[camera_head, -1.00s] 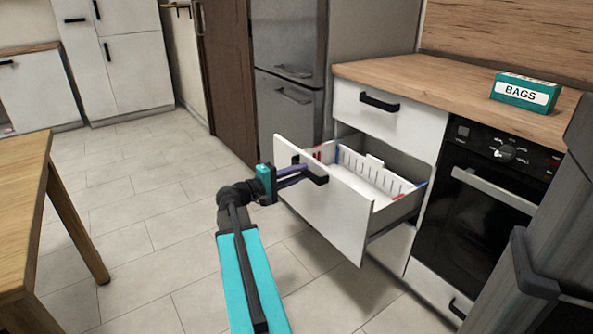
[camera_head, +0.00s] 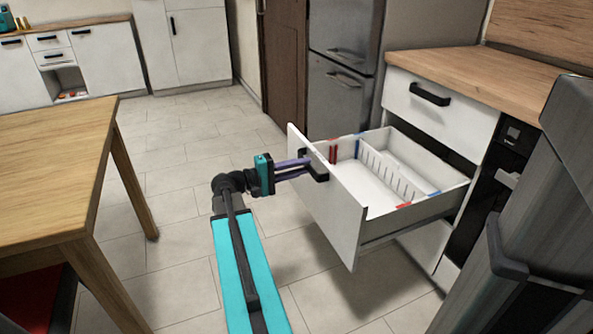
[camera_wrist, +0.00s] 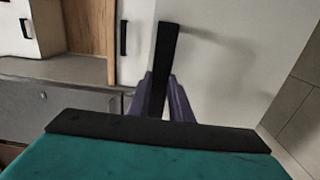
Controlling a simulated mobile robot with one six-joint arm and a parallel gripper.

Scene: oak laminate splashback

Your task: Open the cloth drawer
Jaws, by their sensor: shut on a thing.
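The drawer (camera_head: 345,222) stands pulled well out of the white cabinet, below a closed top drawer (camera_head: 440,105). Its inside shows a white slotted divider (camera_head: 395,170) and small red and blue pieces along the walls; no cloth can be made out. My gripper (camera_head: 305,168) is shut on the drawer's black handle (camera_head: 317,165), on the outer face of the front. In the wrist view the purple fingers (camera_wrist: 162,98) sit on both sides of the dark handle (camera_wrist: 165,55), with the white drawer front (camera_wrist: 225,60) behind it.
A wooden table (camera_head: 60,160) stands at the left. A steel fridge (camera_head: 345,60) stands behind the drawer. The oven (camera_head: 500,190) is right of the cabinet, partly hidden by a dark grey form.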

